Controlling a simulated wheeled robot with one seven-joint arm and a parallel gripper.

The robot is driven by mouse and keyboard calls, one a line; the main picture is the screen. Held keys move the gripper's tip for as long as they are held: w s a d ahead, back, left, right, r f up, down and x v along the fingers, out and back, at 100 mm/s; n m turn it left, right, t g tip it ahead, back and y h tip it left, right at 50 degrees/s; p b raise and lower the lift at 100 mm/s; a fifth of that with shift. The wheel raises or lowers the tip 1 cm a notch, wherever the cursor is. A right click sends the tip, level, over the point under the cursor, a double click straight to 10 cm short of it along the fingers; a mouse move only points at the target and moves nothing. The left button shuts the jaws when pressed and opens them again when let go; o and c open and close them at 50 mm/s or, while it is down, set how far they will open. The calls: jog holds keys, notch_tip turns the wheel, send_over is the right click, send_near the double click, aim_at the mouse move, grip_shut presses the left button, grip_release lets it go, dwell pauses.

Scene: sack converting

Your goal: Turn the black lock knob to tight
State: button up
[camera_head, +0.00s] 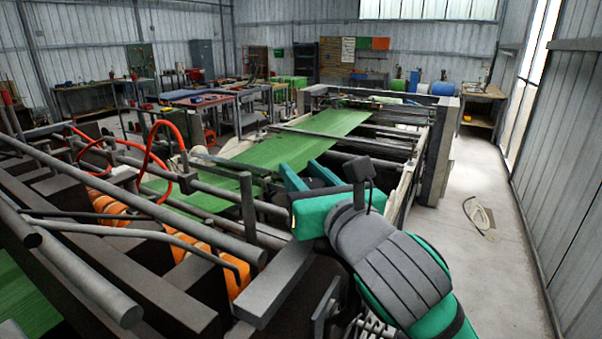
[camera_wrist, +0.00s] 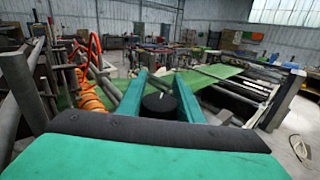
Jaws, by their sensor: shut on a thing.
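The black lock knob (camera_wrist: 158,104) shows in the wrist view as a dark round piece between the two teal fingers of my gripper (camera_wrist: 160,88). The fingers stand on either side of it, and my gripper is shut on it. In the head view my gripper (camera_head: 307,174) reaches over the machine's near right part, beside the green web (camera_head: 310,140). The knob cannot be made out there, as my gripper and arm cover that spot. No mark showing how tight the knob is can be read.
Grey rails and bars (camera_head: 150,205) of the machine lie close to the left of my arm. Orange hoses (camera_head: 155,150) loop above them. A grey upright frame (camera_head: 437,150) stands beyond on the right. The concrete floor (camera_head: 500,270) on the right is mostly clear.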

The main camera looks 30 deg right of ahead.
jog(key=shift+f+m+h, duration=0.2)
jog(key=shift+m+h, duration=0.3)
jog(key=shift+h, duration=0.1)
jog(key=shift+d, duration=0.15)
jog(key=o, duration=0.9)
jog(key=shift+h, duration=0.3)
jog(key=shift+o, duration=0.8)
jog(key=shift+w, duration=0.1)
